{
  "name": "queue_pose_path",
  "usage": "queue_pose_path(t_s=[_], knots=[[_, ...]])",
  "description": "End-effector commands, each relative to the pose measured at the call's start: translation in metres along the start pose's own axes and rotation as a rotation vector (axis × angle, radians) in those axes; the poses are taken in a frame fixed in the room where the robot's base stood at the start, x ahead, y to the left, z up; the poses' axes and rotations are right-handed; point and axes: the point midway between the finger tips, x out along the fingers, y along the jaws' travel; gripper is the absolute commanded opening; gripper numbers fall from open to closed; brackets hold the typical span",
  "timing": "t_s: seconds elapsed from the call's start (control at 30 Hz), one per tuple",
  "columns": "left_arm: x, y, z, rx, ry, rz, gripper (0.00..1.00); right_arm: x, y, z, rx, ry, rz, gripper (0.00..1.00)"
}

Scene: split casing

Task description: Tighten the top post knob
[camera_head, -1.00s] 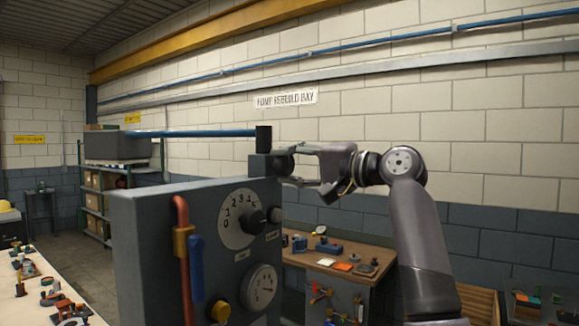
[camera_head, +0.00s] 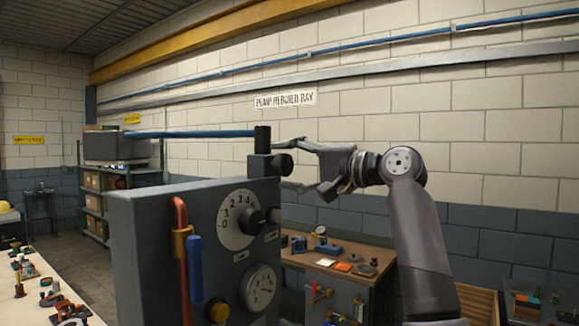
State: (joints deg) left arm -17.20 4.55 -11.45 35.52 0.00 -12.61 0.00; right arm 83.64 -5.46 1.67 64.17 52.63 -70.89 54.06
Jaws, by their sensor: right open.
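The dark top post (camera_head: 263,140) stands on the grey casing's top, with a blue rod (camera_head: 195,133) running left from it. A round black knob (camera_head: 284,165) sticks out from the right side of the post's square block (camera_head: 259,166). My right gripper (camera_head: 286,163) comes in from the right with its fingers spread, one above the knob and one below. The fingers look clear of the knob, though depth is hard to judge. My left gripper is not in view.
The grey casing (camera_head: 150,240) has a large dial (camera_head: 239,219), a gauge (camera_head: 262,290), a copper pipe, a blue lever and a yellow button. Behind it is a wooden workbench (camera_head: 330,265) with small parts. A white bench (camera_head: 40,300) with parts lies at lower left.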

Motion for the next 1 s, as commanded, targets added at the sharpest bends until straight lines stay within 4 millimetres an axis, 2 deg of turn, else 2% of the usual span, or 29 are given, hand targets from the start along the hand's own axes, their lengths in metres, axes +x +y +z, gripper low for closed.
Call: queue_pose_path(t_s=[0.23, 0.37, 0.8, 1.0], knots=[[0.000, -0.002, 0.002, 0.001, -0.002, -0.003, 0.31, -0.001, 0.001, 0.000, 0.000, -0.001, 0.001, 0.59], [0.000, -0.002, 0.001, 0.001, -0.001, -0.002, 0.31, -0.010, 0.000, 0.000, -0.001, 0.000, 0.000, 0.59], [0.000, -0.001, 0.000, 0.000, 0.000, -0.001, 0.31, -0.097, 0.001, -0.001, -0.002, 0.003, 0.001, 0.59], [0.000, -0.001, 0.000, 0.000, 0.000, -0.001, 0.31, -0.117, 0.000, 0.000, -0.001, 0.001, 0.001, 0.59]])
